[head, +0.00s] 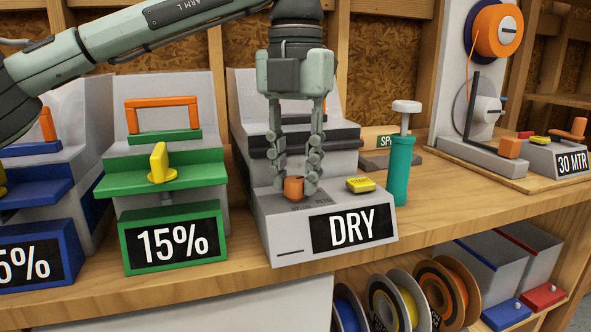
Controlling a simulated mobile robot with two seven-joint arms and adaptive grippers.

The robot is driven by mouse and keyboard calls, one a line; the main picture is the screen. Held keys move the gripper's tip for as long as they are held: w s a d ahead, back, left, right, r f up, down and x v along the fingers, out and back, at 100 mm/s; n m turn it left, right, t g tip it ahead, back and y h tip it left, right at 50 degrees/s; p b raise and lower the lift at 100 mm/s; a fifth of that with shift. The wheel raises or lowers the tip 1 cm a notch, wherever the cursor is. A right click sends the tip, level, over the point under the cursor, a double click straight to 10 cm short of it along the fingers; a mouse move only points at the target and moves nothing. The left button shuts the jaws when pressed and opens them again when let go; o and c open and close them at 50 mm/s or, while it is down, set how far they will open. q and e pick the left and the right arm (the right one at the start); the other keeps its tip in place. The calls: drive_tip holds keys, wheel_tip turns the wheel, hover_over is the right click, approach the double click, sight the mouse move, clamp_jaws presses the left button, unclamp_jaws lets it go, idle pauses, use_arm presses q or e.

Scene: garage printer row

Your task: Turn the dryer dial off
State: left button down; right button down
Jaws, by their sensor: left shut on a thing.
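The dryer (290,228) is a grey box with a sloped front and a black "DRY" sign, standing on the wooden bench. Its dial (293,188) is a small orange-brown knob on the top front face, left of a yellow start button (361,185). My left gripper (294,187) comes straight down from above, its two fingers shut on the dial from either side. The fingers cover part of the dial and of the small lettering by it, so I cannot read its setting. My right gripper is not in view.
A green-fronted "15%" unit (165,215) with a yellow knob (158,163) stands close on the left, a blue one beyond. A teal pump bottle (401,170) stands just right of the dryer.

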use_arm(q)
drive_tip(key=n, duration=0.2)
drive_tip(key=shift+n, duration=1.3)
drive_tip(key=shift+n+b, duration=0.4)
drive_tip(key=shift+n, duration=0.5)
drive_tip(key=n+b, duration=0.1)
drive_tip(key=n, duration=0.5)
drive_tip(key=shift+n, duration=0.3)
drive_tip(key=shift+n+b, duration=0.35)
drive_tip(key=shift+n, duration=0.45)
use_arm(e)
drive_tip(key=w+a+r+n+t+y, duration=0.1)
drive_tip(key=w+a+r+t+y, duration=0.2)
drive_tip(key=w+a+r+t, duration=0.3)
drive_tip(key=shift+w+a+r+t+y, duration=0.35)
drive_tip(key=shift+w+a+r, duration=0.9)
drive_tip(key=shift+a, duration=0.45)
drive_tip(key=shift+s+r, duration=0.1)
use_arm(q)
drive_tip(key=c, duration=1.2)
unclamp_jaws()
